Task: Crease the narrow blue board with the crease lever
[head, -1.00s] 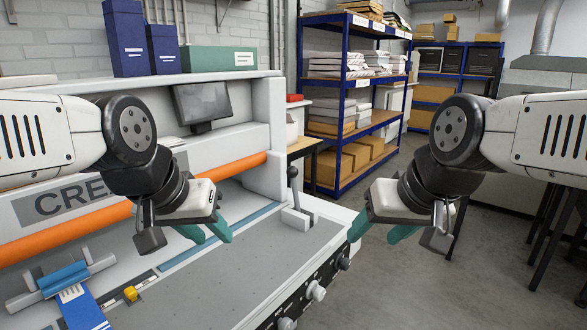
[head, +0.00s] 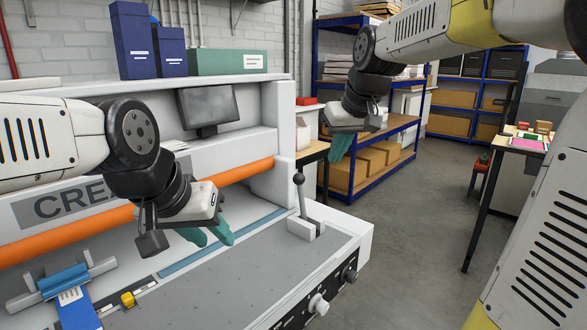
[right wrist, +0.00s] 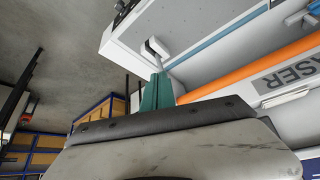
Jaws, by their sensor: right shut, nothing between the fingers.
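The crease lever (head: 302,204), a metal rod with a dark knob, stands upright in a pale slotted base at the right end of the creaser's grey bed. It also shows in the right wrist view (right wrist: 153,47), past my fingers. The narrow blue board (head: 76,312) lies at the lower left, its far end at a blue roller-like part (head: 63,278); the frame cuts off its near end. My left gripper (head: 208,236) is open and empty above the bed, left of the lever. My right gripper (head: 341,148) is shut and empty, raised behind and right of the lever.
An orange bar (head: 245,172) runs along the creaser (head: 345,230). A yellow block (head: 128,299) sits by the blue board. Blue shelving (head: 395,150) stands behind my right gripper. A side table (head: 525,143) with coloured items is at the right. The floor between is clear.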

